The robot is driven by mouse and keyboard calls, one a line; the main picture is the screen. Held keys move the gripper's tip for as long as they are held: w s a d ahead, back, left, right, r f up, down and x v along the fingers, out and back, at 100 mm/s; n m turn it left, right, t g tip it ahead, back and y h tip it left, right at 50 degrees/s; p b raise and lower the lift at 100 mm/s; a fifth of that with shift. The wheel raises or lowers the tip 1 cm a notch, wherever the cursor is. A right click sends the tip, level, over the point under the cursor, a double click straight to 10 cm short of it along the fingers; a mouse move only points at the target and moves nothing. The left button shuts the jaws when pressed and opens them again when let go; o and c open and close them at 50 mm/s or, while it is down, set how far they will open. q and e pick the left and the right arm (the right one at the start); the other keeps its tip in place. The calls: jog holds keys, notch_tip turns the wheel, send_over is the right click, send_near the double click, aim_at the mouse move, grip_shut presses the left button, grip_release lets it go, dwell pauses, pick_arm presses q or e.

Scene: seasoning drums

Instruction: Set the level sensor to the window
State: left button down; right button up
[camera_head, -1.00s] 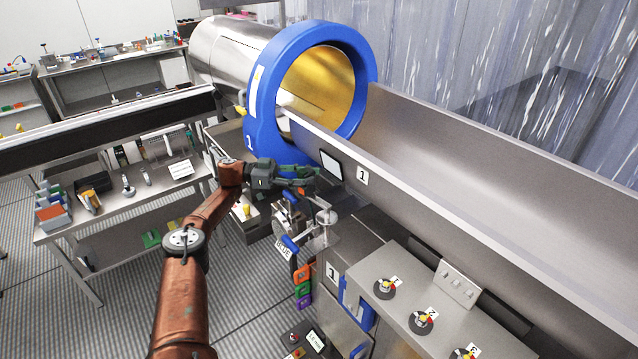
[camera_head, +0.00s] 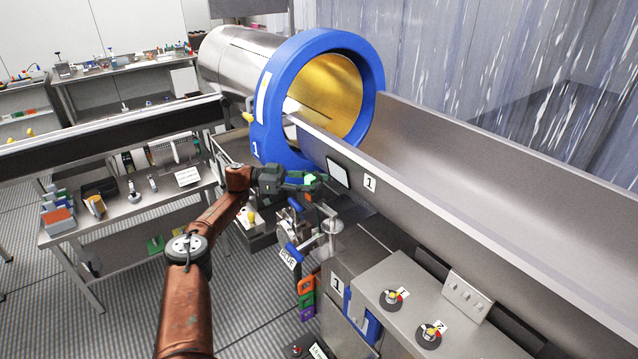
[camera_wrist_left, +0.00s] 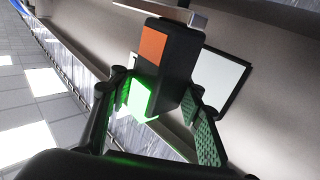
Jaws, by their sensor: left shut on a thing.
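The level sensor (camera_wrist_left: 180,62) is a black block with an orange patch and a bright green lit face, between my left gripper's green-padded fingers in the left wrist view. My left gripper (camera_head: 309,180) is shut on it, with the green glow showing at its fingers in the head view. The window (camera_head: 338,172) is a pale, dark-framed panel on the trough's side wall, just right of the fingertips. It also shows behind the sensor in the left wrist view (camera_wrist_left: 222,80), partly hidden. I cannot tell whether sensor and window touch. My right gripper is not in view.
The metal trough (camera_head: 480,165) runs to the blue drum ring (camera_head: 268,120). A valve assembly (camera_head: 300,225) lies below my left gripper. A control panel with knobs (camera_head: 410,300) is at the lower right. A side table (camera_head: 135,207) holds several items at left.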

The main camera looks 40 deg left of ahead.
pick_arm(q)
jog(key=shift+a+r+t, duration=0.15)
jog(key=shift+a+t, duration=0.15)
jog(key=shift+a, duration=0.15)
jog(key=c, duration=1.7)
grip_release()
jog(key=o, duration=0.4)
jog(key=shift+s+a+f, duration=0.1)
jog(key=shift+a+f, duration=0.1)
jog(key=shift+a, duration=0.05)
jog(key=shift+d, duration=0.35)
jog(key=shift+r, duration=0.15)
notch_tip(320, 180, up, 10)
jog(key=shift+a+f, duration=0.1)
jog(key=shift+f, duration=0.1)
